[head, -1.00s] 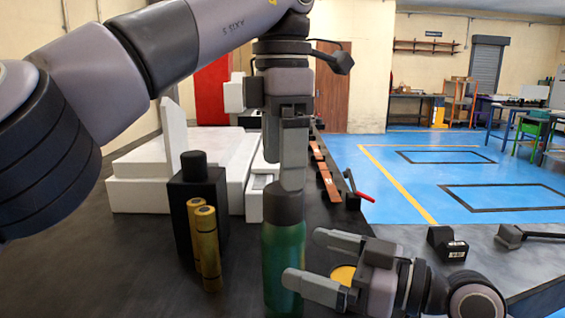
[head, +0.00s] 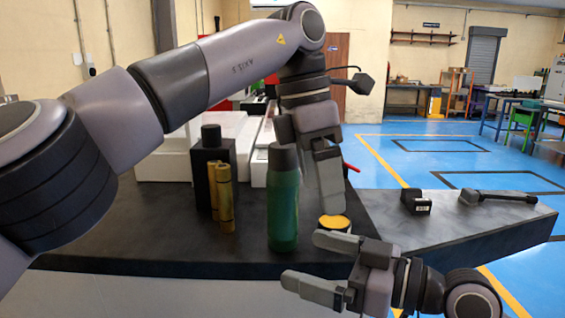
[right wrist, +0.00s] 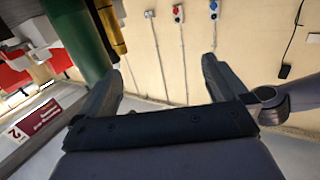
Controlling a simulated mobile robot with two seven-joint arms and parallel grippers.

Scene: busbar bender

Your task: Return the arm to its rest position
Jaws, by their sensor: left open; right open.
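My left gripper (head: 331,190) points down just right of the green bottle (head: 283,205) in the head view. Its fingers look empty; it is seen side-on, and its near finger overlaps the other. The bottle stands upright with a dark cap, apart from both grippers. My right gripper (head: 304,262) is open and empty at the table's front edge, its two fingers pointing left. In the right wrist view its fingers (right wrist: 160,82) are spread with nothing between them, and the green bottle (right wrist: 78,38) shows beyond them at upper left.
Left of the bottle stand a black bottle (head: 208,170) and brass cylinders (head: 224,200). A yellow-topped round container (head: 334,222) lies below my left gripper. A black block (head: 416,203) and a dark-handled tool (head: 490,195) rest at right. White machine parts (head: 165,160) stand behind.

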